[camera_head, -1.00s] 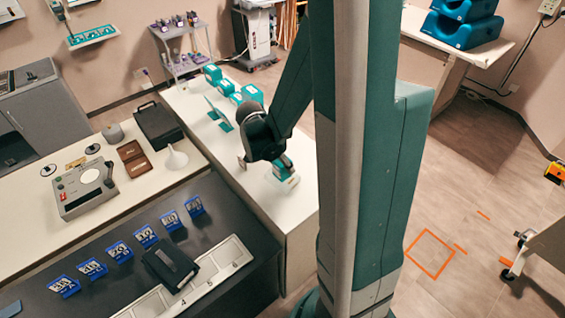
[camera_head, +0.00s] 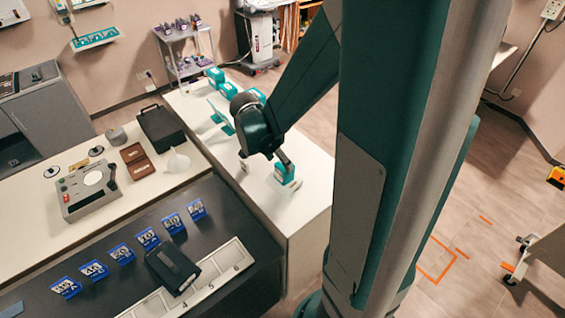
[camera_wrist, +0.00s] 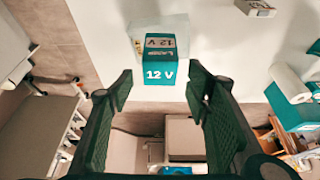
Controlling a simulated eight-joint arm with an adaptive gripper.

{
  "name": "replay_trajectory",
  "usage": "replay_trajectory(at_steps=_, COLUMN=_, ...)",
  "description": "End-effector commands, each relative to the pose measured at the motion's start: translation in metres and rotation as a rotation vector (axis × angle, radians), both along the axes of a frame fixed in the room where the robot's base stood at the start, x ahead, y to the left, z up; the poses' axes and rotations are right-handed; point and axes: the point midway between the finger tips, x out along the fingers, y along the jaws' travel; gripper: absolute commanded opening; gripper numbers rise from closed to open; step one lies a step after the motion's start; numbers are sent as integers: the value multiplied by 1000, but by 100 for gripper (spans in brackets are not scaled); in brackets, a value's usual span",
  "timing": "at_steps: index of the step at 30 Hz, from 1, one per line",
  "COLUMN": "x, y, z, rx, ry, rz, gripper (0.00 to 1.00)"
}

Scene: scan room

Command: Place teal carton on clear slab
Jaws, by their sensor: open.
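The teal carton (camera_wrist: 160,66), marked "12 V", stands upright on the white bench top in the wrist view. A clear slab (camera_wrist: 142,30) shows around its far side; the carton seems to stand on it, but its base edge is hard to see. My gripper (camera_wrist: 160,80) is open, with one finger on each side of the carton's near end and gaps to both sides. In the head view the carton (camera_head: 284,176) is just below my gripper (camera_head: 284,158), near the bench's right end.
More teal cartons (camera_head: 228,90) stand farther back on the white bench (camera_head: 310,208). A dark counter (camera_head: 225,215) with blue cards and a numbered strip (camera_head: 215,272) adjoins at left.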

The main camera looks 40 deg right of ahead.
Motion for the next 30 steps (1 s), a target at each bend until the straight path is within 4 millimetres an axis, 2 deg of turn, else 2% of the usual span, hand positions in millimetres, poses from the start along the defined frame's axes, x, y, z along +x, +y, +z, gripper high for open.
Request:
replay_trajectory(at_steps=15, x=0, y=21, z=50, rx=0, ry=-1, rz=1, gripper=48)
replay_trajectory(at_steps=21, x=0, y=25, z=60, rx=0, ry=-1, rz=1, gripper=48)
replay_trajectory(at_steps=30, x=0, y=26, z=62, rx=0, ry=-1, rz=1, gripper=48)
